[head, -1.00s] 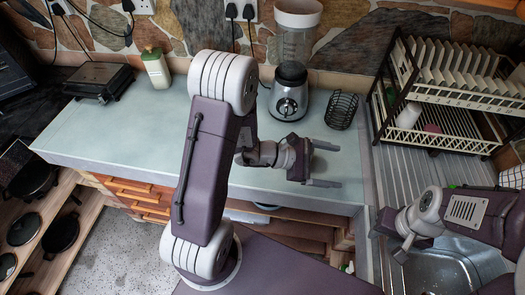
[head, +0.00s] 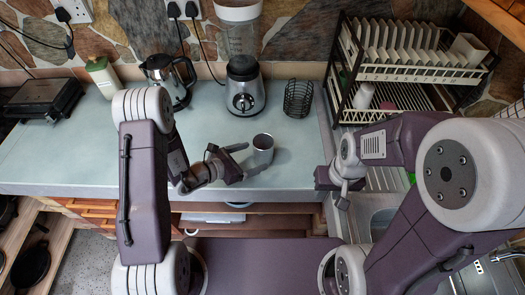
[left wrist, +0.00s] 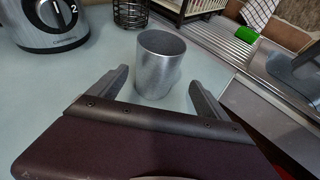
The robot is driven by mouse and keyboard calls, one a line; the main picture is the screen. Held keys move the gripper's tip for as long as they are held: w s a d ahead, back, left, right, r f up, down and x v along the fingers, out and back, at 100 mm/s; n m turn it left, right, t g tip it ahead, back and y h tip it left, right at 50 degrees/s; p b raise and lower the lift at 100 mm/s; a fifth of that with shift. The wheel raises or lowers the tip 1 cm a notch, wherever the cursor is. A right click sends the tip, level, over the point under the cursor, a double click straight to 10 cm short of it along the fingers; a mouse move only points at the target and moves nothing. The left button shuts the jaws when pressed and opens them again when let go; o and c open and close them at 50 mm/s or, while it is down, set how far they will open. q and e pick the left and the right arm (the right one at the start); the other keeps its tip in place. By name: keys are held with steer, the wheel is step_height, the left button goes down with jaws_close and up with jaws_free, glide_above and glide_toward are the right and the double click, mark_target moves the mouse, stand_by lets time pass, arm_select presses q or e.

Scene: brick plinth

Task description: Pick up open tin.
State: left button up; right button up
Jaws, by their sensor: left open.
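The open tin (head: 263,146) is a plain grey metal cylinder standing upright on the pale worktop. It also shows in the left wrist view (left wrist: 160,66), with its open top tilted toward that camera. My left gripper (head: 250,158) is open and empty, low over the worktop at the tin's left. In the left wrist view its fingers (left wrist: 158,92) point at the tin, one to each side of it; the tin looks to be at or just beyond the fingertips. My right gripper (head: 341,198) is over the sink side, small and seen from above; its jaws are unclear.
A blender (head: 243,95) and a black wire basket (head: 298,98) stand behind the tin. A kettle (head: 168,80), a bottle (head: 103,77) and a grill (head: 42,98) are at the back left. A dish rack (head: 410,65) stands right. The left worktop is clear.

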arm_select(q)
steer(key=shift+w+d+f, duration=0.2)
steer(key=shift+w+d, duration=0.2)
steer(key=shift+d, duration=0.05)
steer(key=shift+w+d+p, duration=0.25)
steer(key=shift+p, duration=0.05)
steer(key=p+x, duration=0.1)
steer(key=x, duration=0.3)
steer(key=shift+w+a+r, duration=0.1)
steer(key=shift+w+a, duration=0.05)
steer(key=shift+w, duration=0.25)
steer(key=shift+s, duration=0.1)
steer(key=c, duration=1.5)
